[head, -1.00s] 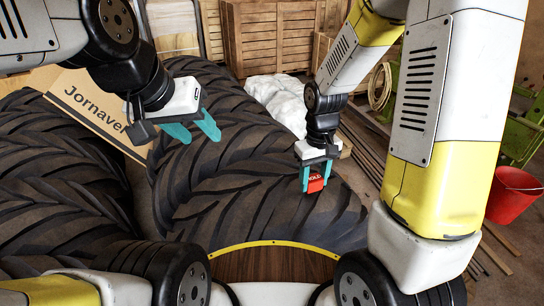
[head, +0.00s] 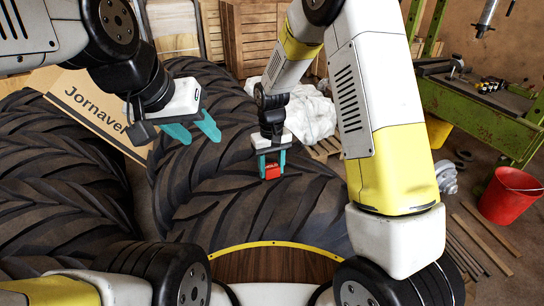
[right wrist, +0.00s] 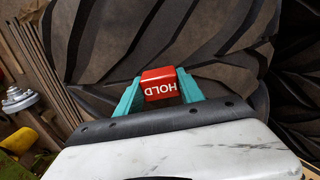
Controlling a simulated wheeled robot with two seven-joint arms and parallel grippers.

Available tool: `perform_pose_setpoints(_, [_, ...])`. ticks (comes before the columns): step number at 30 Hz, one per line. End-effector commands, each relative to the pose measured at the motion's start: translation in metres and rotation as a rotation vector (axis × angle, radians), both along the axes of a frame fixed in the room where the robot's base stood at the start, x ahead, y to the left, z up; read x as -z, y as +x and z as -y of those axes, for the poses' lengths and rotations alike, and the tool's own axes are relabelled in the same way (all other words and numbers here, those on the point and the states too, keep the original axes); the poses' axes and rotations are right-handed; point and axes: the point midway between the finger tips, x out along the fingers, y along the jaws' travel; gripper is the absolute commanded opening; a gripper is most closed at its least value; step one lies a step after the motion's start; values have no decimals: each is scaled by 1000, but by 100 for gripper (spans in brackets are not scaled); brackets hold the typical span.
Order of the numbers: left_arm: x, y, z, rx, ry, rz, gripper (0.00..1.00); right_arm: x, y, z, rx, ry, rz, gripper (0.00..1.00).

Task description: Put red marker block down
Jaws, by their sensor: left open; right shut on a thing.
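The red marker block (head: 272,172) is between the teal fingers of my right gripper (head: 271,166), over the big black tire (head: 235,215) in the head view. My left gripper (head: 193,131) is open and empty, over the left part of the same tire.
Another large tire (head: 60,165) lies at the left by a cardboard box (head: 90,105). Wooden crates (head: 275,40) and a white wrapped bundle (head: 310,115) stand behind. A red bucket (head: 510,195) and a green workbench (head: 475,115) are at the right.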

Motion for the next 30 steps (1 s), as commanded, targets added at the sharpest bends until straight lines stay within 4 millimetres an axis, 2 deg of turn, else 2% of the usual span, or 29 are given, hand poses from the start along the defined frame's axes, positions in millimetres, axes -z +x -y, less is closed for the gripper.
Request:
perform_pose_setpoints(2, [0, 0, 0, 0, 0, 0, 45, 9, 0, 0, 0, 0, 0, 4])
perform_pose_setpoints(12, [0, 0, 0, 0, 0, 0, 45, 12, 0, 0, 0, 0, 1, 4])
perform_pose_setpoints(13, [0, 0, 0, 0, 0, 0, 45, 12, 0, 0, 0, 0, 1, 47])
perform_pose_setpoints(16, [0, 0, 0, 0, 0, 0, 45, 12, 0, 0, 0, 0, 1, 67])
perform_pose_setpoints(26, [0, 0, 0, 0, 0, 0, 45, 11, 0, 0, 0, 1, 2, 67])
perform_pose_setpoints(30, [0, 0, 0, 0, 0, 0, 45, -1, 1, 0, -1, 2, 5, 67])
